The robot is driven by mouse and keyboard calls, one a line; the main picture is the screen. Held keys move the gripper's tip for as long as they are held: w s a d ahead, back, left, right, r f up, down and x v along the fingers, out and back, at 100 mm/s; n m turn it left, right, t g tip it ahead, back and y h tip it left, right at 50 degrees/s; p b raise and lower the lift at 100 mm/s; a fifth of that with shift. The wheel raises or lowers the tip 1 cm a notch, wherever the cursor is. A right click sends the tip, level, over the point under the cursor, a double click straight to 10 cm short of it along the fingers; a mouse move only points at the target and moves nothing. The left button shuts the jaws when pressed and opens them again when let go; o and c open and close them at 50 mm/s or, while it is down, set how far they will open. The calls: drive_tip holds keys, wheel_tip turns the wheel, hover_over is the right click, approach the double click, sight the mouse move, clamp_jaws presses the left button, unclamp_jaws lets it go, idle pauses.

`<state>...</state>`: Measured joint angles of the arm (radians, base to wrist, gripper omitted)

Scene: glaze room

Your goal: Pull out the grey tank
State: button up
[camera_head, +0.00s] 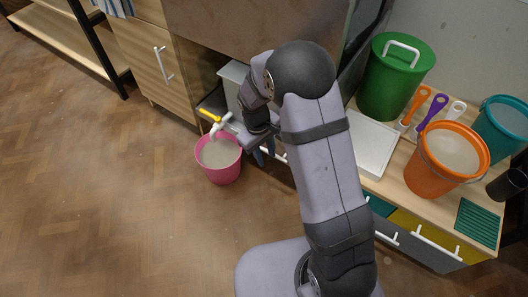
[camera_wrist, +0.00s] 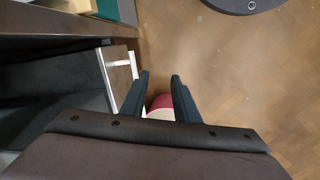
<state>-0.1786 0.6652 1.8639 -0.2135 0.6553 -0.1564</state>
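The grey tank appears to be the pale grey boxy body (camera_head: 233,76) under the counter in the head view, partly hidden by my arm. A yellow lever (camera_head: 209,115) and a white T-shaped fitting or handle (camera_head: 217,126) show at its front. In the wrist view a panel (camera_wrist: 119,72) with a white handle (camera_wrist: 122,63) lies left of my fingers, beside a dark grey recess (camera_wrist: 50,82). My gripper (camera_wrist: 160,76) is open, with a gap between its fingers and nothing held. In the head view its fingers (camera_head: 264,156) point down, right of the bucket.
A pink bucket (camera_head: 213,174) with pale contents stands on the floor close by; it shows beyond my fingers in the wrist view (camera_wrist: 161,101). The counter holds a green bin (camera_head: 393,85), an orange bucket (camera_head: 430,178) and a white tray (camera_head: 372,150). The wooden floor (camera_head: 90,200) at left is clear.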

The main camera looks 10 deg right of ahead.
sight(265, 149)
drive_tip(key=w+r+n+t, duration=0.2)
drive_tip(key=w+r+n, duration=0.1)
drive_tip(key=w, duration=0.3)
drive_tip(key=shift+s+b+x, duration=0.15)
drive_tip(key=shift+b+x, duration=0.7)
drive_tip(key=shift+x, duration=1.05)
drive_tip(key=shift+s+b+x, duration=0.15)
drive_tip(key=shift+b+x, duration=0.7)
drive_tip(key=shift+x, duration=1.1)
drive_tip(key=shift+a, duration=0.15)
clamp_jaws()
